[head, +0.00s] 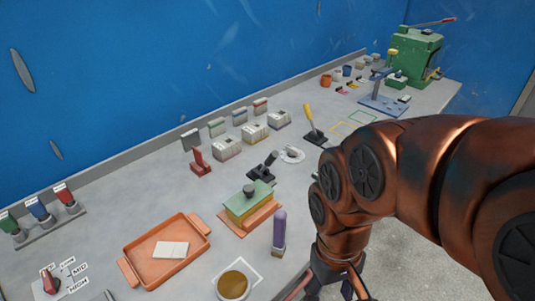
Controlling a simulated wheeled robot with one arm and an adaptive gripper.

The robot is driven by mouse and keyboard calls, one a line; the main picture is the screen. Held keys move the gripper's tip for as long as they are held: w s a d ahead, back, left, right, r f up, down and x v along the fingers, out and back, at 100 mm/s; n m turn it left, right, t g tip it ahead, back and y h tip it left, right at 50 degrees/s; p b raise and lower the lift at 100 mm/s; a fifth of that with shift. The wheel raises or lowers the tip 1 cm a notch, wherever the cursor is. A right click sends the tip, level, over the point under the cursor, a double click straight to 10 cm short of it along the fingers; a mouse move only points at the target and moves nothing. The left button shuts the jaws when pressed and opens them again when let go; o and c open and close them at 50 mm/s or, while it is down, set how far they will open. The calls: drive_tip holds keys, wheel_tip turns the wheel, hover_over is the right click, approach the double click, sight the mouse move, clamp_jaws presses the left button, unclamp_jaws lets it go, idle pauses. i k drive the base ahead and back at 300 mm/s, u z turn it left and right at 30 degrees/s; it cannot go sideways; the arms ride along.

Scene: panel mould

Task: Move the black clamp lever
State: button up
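A small black clamp with a lever (262,165) stands on the grey bench, just behind the green and yellow block mould. Its lever appears to slant up to the right, but it is small in this view. My gripper (330,288) hangs at the bottom edge of the head view, at the front of the bench, to the right of and nearer than the clamp. Its fingertips are cut off by the frame, so I cannot tell whether it is open or holds anything. It is well apart from the clamp.
The green and yellow mould (249,207) sits on an orange base. A purple-handled tool (279,232) stands upright near the front edge. An orange tray (133,265) holds a pale slab. A yellow-handled lever (309,116) and a white ring-shaped item (292,155) stand nearby.

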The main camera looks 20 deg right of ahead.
sight(274, 155)
drive_tip(key=u, duration=2.3)
drive_tip(key=k, duration=0.9)
drive_tip(key=z, duration=0.65)
drive_tip(key=i, duration=0.5)
